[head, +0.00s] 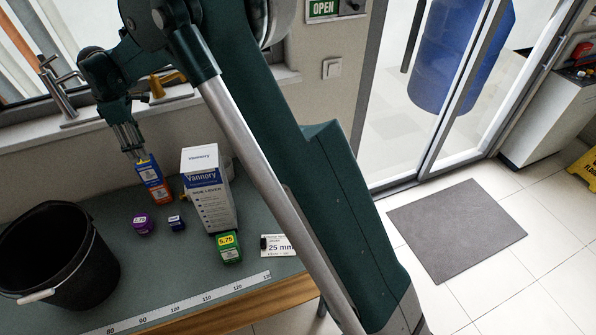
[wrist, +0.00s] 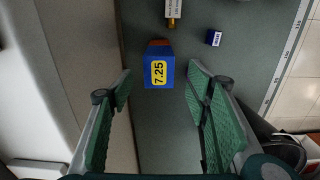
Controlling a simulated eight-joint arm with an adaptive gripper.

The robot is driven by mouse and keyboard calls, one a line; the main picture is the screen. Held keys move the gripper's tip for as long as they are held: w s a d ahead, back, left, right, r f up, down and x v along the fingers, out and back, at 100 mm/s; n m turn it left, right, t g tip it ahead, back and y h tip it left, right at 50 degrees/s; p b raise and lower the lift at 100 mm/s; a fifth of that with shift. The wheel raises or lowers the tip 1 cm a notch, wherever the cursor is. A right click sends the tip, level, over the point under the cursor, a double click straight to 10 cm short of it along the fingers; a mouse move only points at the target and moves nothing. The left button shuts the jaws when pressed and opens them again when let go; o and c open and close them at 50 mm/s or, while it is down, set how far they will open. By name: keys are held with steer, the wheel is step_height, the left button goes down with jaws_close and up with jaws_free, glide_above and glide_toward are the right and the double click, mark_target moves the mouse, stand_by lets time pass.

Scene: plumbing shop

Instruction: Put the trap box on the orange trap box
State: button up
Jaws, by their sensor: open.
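A blue trap box (head: 147,170) with a yellow price label on top appears to sit on the orange trap box (head: 161,193), near the wall side of the counter. In the wrist view the blue box (wrist: 158,71) reads 7.25, and a strip of the orange box (wrist: 158,43) shows past its far edge. My gripper (head: 138,156) is just above the blue box in the head view. In the wrist view my gripper (wrist: 160,80) is open, with one finger on each side of the box and gaps to both. The seam between the boxes is too small to judge exactly.
A tall white Vannory box (head: 210,195) stands just right. A purple box (head: 143,225), a small dark blue box (head: 177,222) and a green box (head: 229,248) sit nearer the front. A black bucket (head: 55,255) stands left. A ruler (head: 175,306) runs along the front edge.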

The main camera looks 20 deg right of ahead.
steer(key=s+d+r+m+t, duration=0.1)
steer(key=s+d+r+m, duration=0.2)
steer(key=s+d+r, duration=0.35)
steer(key=s+d+r+m+t, duration=0.15)
steer(key=s+d+r, duration=0.25)
steer(key=d, duration=0.6)
steer(key=s+d+r+m+t, duration=0.1)
steer(key=s+d+r+m, duration=0.4)
steer(key=d, duration=0.4)
steer(key=s+d+f+m+t, duration=0.1)
steer(key=s+d+m, duration=0.1)
steer(key=s+d, duration=0.4)
steer(key=s+d+f+m+t, duration=0.1)
steer(key=s+d, duration=0.4)
steer(key=s, duration=0.6)
steer(key=s+d+f+m+t, duration=0.1)
steer(key=s+d+f+m, duration=0.2)
steer(key=s, duration=0.6)
steer(key=d+m, duration=0.2)
steer(key=d, duration=0.1)
steer(key=shift+s+d, duration=0.2)
steer(key=shift+d, duration=0.1)
